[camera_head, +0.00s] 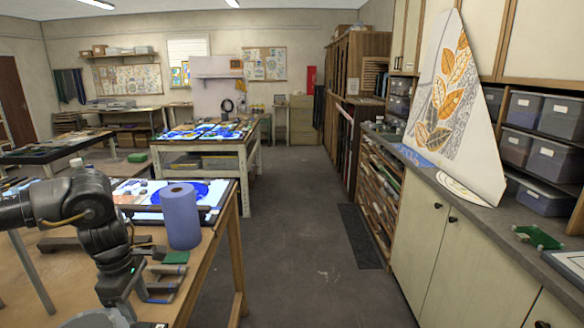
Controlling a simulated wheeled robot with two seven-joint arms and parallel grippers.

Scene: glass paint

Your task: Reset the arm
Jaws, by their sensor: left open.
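My left arm (85,205), dark grey and black, comes in from the left edge and bends downward over the near wooden worktable (215,262). My left gripper (166,280) is at the low end of this arm, near the table's right edge. Its fingers point right and are apart, and I see nothing held between them. A blue paper roll (180,216) stands upright on the table, just beyond the gripper. My right gripper is not in view.
A glass panel with blue paint (150,192) lies behind the roll. A small green block (176,257) is close to the gripper.

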